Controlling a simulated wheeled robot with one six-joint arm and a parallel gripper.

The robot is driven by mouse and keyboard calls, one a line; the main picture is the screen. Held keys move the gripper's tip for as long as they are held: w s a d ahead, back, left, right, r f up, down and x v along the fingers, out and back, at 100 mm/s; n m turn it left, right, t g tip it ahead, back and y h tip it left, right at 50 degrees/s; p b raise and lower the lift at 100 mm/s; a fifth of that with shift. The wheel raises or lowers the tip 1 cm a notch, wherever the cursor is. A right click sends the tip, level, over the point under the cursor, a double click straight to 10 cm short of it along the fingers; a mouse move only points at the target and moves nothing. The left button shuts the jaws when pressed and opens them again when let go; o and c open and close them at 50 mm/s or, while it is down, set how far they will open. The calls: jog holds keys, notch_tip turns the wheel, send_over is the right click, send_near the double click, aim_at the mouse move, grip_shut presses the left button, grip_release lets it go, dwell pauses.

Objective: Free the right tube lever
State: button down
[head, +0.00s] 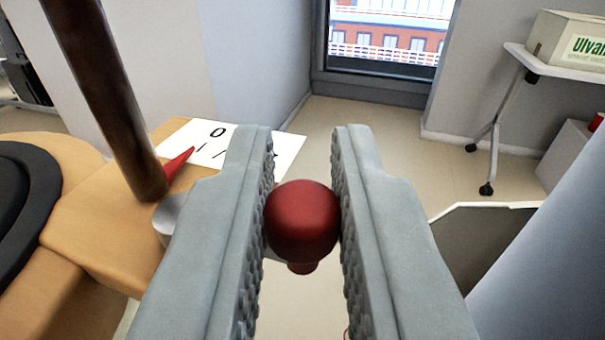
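A round dark red knob (301,221) with a short red neck below it sits between the two grey ribbed fingers of my gripper (303,135). The knob fills the gap and appears to touch both finger pads, so my gripper looks shut on it. What the knob is fixed to is mostly hidden below. To the left, a dark brown tube (105,95) stands tilted on an orange-tan body (95,235). A red pointer (178,163) at the tube's foot points to a white card (285,147) marked with 0 and tick lines, partly hidden by my left finger.
A black round part (22,205) is at the far left. A grey cylinder (168,222) stands beside the tube's foot. At right are a white-edged dark panel (480,250), a wheeled table (520,60) and a box (575,40). Bare floor (370,140) lies ahead, below a window.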

jog(key=shift+w+d+r+n+y, duration=0.1)
jog(key=shift+w+n+y, duration=0.1)
jog(key=shift+n+y, duration=0.45)
jog(key=shift+w+d+r+n+y, duration=0.1)
jog(key=shift+w+n+y, duration=0.2)
jog(key=shift+y, duration=0.65)
jog(key=shift+f+n+y, duration=0.1)
jog(key=shift+n+y, duration=0.45)
jog(key=shift+y, duration=0.15)
jog(key=c, duration=1.4)
grip_release()
jog(key=shift+c, duration=0.2)
jog(key=shift+s+a+m+h, duration=0.15)
jog(key=shift+m+h, duration=0.35)
jog(key=shift+h, duration=0.3)
jog(key=shift+s+a+f+m+h, duration=0.1)
jog(key=shift+s+m+h, duration=0.1)
jog(key=shift+m+h, duration=0.45)
jog(key=shift+s+m+h, duration=0.15)
jog(key=shift+m+h, duration=0.2)
jog(key=shift+h, duration=0.5)
